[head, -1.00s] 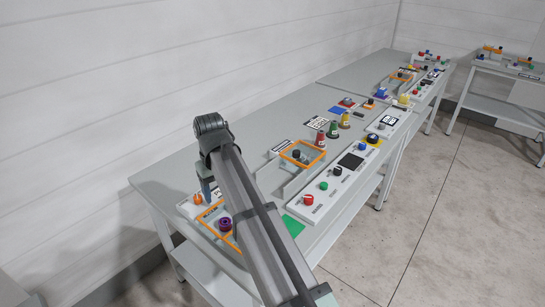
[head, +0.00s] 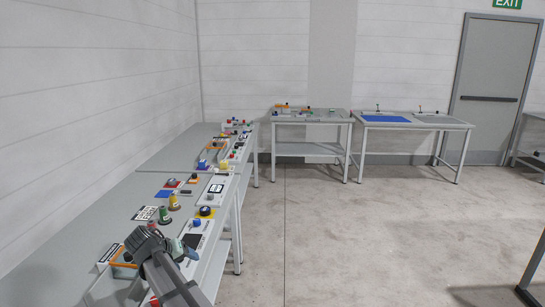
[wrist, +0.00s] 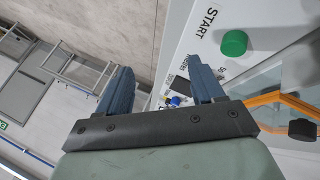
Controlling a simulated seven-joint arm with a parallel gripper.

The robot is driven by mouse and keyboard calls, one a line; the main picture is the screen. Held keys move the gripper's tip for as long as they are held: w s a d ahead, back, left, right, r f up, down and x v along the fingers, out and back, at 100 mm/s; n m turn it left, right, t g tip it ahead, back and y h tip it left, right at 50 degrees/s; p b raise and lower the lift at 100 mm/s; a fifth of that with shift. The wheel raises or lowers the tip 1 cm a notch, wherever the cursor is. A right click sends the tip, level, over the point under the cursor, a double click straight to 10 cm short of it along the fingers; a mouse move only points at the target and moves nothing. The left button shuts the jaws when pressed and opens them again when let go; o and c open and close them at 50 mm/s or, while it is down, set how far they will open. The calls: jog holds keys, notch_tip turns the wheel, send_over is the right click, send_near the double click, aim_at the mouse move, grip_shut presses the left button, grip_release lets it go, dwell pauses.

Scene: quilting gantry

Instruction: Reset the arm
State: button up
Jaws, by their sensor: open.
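My gripper (head: 188,247) shows low in the head view, at the end of my arm, over the near part of the left workbench (head: 95,225). In the wrist view my gripper (wrist: 162,88) has its two blue-grey fingers spread apart, with nothing between them. A green button (wrist: 234,43) beside the word START lies past the right finger in the wrist view, apart from it.
Thread cones (head: 173,202), a blue knob (head: 205,211) on a control panel and an orange-edged tray (head: 122,263) sit near my gripper. More benches (head: 310,122) stand at the back. The floor (head: 330,230) to the right is clear.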

jog(key=w+d+f, duration=0.3)
jog(key=d+f, duration=0.4)
jog(key=d, duration=0.1)
jog(key=s+d+f+m+g+h, duration=0.1)
jog(key=s+d+f+g, duration=0.35)
jog(key=d+f, duration=0.8)
jog(key=s+d+f+g, duration=0.2)
jog(key=s+d+f, duration=0.5)
jog(key=d+f, duration=0.6)
jog(key=s+d+f+m+g+y, duration=0.1)
jog(key=s+d+f+g, duration=0.1)
jog(key=s+d+f, duration=0.5)
jog(key=s+d+f+m+g, duration=0.1)
jog(key=s+d+f+g, duration=0.2)
jog(key=s, duration=0.5)
jog(key=s+d+f+g+y, duration=0.1)
jog(key=s+d+f, duration=0.1)
jog(key=s, duration=0.8)
jog(key=s+d+f+m+g+y, duration=0.1)
jog(key=s+d+f+y, duration=0.1)
jog(key=s, duration=0.9)
notch_tip(320, 180, down, 2)
jog(key=shift+d+f+m, duration=0.1)
jog(key=shift+d+m, duration=0.2)
jog(key=shift+d, duration=0.35)
